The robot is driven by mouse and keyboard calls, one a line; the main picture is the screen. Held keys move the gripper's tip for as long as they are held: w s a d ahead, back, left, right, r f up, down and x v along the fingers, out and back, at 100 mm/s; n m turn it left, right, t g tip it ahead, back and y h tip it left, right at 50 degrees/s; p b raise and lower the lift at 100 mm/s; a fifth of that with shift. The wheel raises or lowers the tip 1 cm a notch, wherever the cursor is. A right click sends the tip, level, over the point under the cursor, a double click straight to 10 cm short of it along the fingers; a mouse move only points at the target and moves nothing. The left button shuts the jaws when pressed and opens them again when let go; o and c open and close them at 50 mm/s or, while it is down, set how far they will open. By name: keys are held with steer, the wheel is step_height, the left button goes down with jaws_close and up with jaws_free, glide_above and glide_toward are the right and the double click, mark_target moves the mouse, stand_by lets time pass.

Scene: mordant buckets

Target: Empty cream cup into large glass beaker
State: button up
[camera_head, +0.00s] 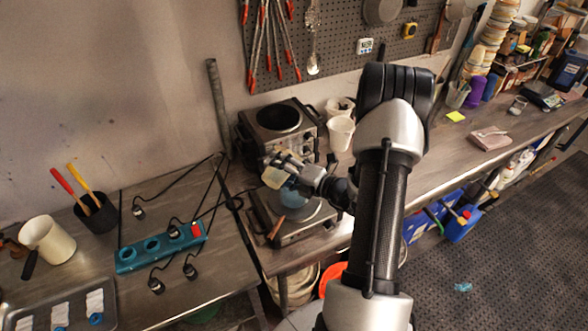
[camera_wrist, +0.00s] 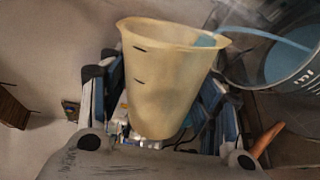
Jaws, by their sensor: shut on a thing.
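The cream cup (camera_wrist: 165,85) is held between the two fingers of my gripper (camera_wrist: 160,110), which is shut on it. In the head view the cup (camera_head: 273,178) is tilted, and my gripper (camera_head: 285,163) is above the lower hotplate. Blue liquid shows at the cup's right lip in the wrist view. The large glass beaker (camera_wrist: 290,68) is just right of that lip and holds blue liquid. A blue band runs across the beaker's mouth; I cannot tell if it is a pouring stream. In the head view the beaker (camera_head: 294,194) is partly hidden by my gripper.
The lower hotplate (camera_head: 290,232) has a wooden-handled item (camera_head: 277,228) on its front. Another hotplate unit (camera_head: 279,122) and white cups (camera_head: 341,133) stand behind. A blue power strip (camera_head: 160,247) and cables lie left. The counter at right has some clear room.

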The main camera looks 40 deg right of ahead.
steer(key=shift+w+d+r+m, duration=0.1)
steer(key=shift+d+r+m, duration=0.05)
steer(key=shift+d+m, duration=0.2)
steer(key=shift+d+p, duration=0.2)
steer(key=shift+p, duration=0.15)
steer(key=shift+a, duration=0.15)
steer(key=shift+d+f+m+p, duration=0.2)
steer(key=shift+d+m+p, duration=0.1)
steer(key=shift+m+p, duration=0.15)
steer(key=shift+a, duration=0.1)
